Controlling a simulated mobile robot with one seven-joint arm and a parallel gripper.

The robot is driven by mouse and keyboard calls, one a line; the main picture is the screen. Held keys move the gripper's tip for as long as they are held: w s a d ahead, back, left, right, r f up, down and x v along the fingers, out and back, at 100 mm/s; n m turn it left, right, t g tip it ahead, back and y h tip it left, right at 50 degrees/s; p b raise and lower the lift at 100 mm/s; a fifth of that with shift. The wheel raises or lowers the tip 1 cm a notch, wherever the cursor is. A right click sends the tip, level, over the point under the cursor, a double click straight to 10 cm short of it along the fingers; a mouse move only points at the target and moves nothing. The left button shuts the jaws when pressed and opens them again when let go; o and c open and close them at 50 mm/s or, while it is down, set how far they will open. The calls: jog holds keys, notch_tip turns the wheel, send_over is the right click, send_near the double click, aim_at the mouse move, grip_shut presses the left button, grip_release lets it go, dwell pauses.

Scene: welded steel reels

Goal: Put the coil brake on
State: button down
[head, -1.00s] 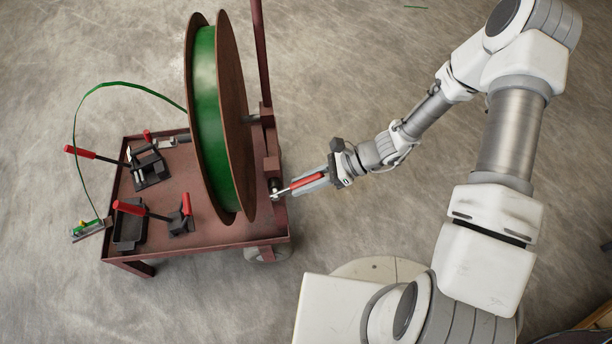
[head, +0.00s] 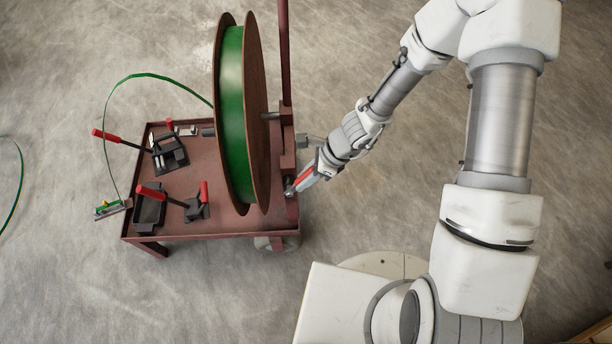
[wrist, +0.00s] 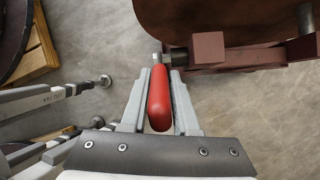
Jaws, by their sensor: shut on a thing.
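The coil brake lever with a red handle (head: 304,177) sits at the lower right side of the reel's stand, by the cart's right edge. Its pivot end meets the stand near the foot of the upright post. My gripper (head: 311,174) is shut on the red handle. In the wrist view the red handle (wrist: 160,97) lies lengthwise between the two grey fingers. The green coil (head: 233,115) is on a rusty brown reel (head: 257,120) standing upright on the cart. I cannot tell whether the brake touches the reel.
The brown cart (head: 225,222) also carries red-handled clamp tools (head: 170,155) and a black tray (head: 149,208). A green strand arches from the coil to a small tool (head: 112,208) at the left edge. Grey bars (wrist: 45,97) and a wooden pallet (wrist: 35,50) show left in the wrist view.

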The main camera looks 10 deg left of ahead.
dwell(0.3)
jog(key=c, duration=0.7)
grip_release()
jog(key=p+v, duration=0.5)
jog(key=v, duration=1.2)
jog(key=shift+r, duration=0.25)
jog(key=d+r+n+t+h, duration=0.1)
jog(key=d+r+n+t, duration=0.2)
jog(key=r, duration=0.5)
jog(key=d+r+n+h, duration=0.1)
jog(key=d+r+n, duration=0.2)
jog(key=r+n, duration=0.4)
jog(key=s+d+r+n+t+h, duration=0.1)
jog(key=s+d+r+n, duration=0.1)
jog(key=s+d+r, duration=0.1)
jog(key=s+d+r+n+t+h, duration=0.1)
jog(key=s+d+r+n+t, duration=0.1)
jog(key=r, duration=0.4)
jog(key=s+d+r+n+t+h, duration=0.1)
jog(key=s+d+r+n, duration=0.1)
jog(key=s+d+r, duration=0.2)
jog(key=shift+s+d+r+n+h, duration=0.15)
jog(key=shift+s+d+n+h, duration=0.2)
jog(key=shift+d, duration=0.25)
